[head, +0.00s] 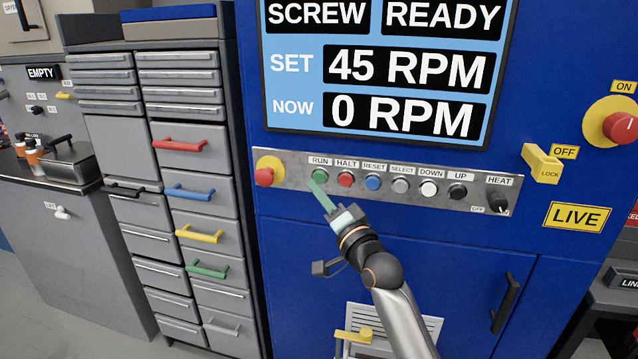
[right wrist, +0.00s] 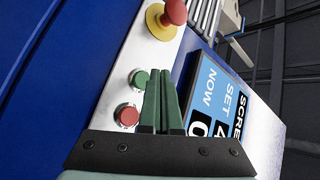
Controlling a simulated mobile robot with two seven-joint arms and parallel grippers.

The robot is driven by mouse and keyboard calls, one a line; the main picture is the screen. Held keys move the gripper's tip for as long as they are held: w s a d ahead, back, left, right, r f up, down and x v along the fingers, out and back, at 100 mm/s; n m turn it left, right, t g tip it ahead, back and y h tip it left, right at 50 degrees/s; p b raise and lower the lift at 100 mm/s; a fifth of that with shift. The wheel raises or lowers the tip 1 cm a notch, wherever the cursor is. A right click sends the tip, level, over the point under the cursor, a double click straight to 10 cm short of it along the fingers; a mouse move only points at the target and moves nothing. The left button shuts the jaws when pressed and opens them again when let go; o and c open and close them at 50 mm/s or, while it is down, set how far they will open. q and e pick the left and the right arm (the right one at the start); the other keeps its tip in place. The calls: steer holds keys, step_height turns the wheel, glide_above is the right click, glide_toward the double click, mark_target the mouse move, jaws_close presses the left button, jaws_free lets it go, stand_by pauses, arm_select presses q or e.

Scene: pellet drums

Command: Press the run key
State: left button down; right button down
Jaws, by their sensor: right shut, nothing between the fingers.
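The green run key (head: 319,176) is on the grey control strip (head: 480,193), under the label RUN, at the left end of its row of keys. My right gripper (head: 312,184) is shut and empty, its fingertips just below and left of the key. In the right wrist view the run key (right wrist: 139,78) shows just left of the shut fingertips (right wrist: 160,74). I cannot tell whether they touch. The display (head: 380,65) reads SCREW READY, SET 45 RPM, NOW 0 RPM. My left gripper is not in view.
The red halt key (head: 345,179) sits right beside the run key. A red mushroom button on yellow (head: 266,172) is to its left. More keys and a heat knob (head: 498,202) are to the right. A grey drawer cabinet (head: 170,240) with coloured handles stands at left.

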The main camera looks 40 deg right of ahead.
steer(key=shift+w+d, duration=0.4)
steer(key=shift+d, duration=0.15)
steer(key=shift+w+d, duration=0.1)
stand_by(1.7)
steer(key=shift+w+d, duration=0.2)
steer(key=shift+w+d, duration=0.25)
steer(key=shift+d, duration=0.05)
stand_by(0.7)
steer(key=shift+r, duration=0.1)
steer(key=shift+s+a+p, duration=0.55)
steer(key=shift+a+p, duration=0.05)
steer(key=shift+a, duration=0.05)
